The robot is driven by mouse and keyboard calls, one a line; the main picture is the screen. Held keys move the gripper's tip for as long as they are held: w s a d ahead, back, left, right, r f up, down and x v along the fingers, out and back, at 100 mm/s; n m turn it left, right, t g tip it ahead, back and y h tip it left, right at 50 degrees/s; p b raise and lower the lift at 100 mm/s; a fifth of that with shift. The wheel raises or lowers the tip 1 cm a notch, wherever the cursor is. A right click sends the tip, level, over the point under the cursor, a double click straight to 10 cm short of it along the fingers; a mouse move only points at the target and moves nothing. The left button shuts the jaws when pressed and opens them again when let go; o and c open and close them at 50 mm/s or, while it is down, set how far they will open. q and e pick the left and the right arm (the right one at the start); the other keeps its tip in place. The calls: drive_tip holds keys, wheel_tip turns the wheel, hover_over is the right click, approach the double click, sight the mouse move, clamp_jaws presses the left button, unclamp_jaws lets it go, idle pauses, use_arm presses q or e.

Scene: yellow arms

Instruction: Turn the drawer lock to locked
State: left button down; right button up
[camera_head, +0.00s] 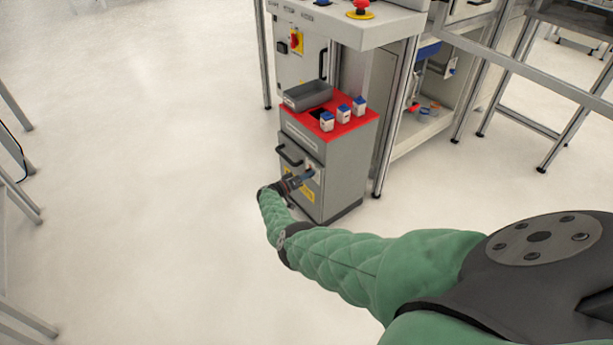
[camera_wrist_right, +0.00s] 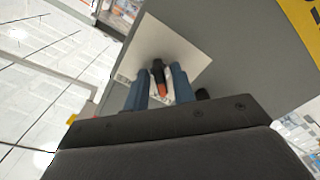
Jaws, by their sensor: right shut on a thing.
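The grey drawer cabinet (camera_head: 345,170) with a red top stands in the middle of the head view. My right gripper (camera_head: 308,176) reaches its front, right of the black drawer handle (camera_head: 289,155). In the right wrist view, the blue fingers of my right gripper (camera_wrist_right: 160,85) are shut on the lock knob (camera_wrist_right: 158,74), which is black with an orange-red part. The knob sits on a light plate (camera_wrist_right: 188,52) on the grey front. In the head view the gripper mostly hides the knob, and I cannot tell its lock position. My left gripper is not in view.
A grey tray (camera_head: 307,96) and three small blue-and-white boxes, one at the front (camera_head: 327,122), stand on the cabinet top. A workbench (camera_head: 350,32) with a red button is behind.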

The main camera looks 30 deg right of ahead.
drive_tip(key=o, duration=0.7)
drive_tip(key=shift+c, duration=0.2)
drive_tip(key=shift+a, duration=0.15)
drive_tip(key=a, duration=0.7)
drive_tip(key=shift+s+a, duration=0.25)
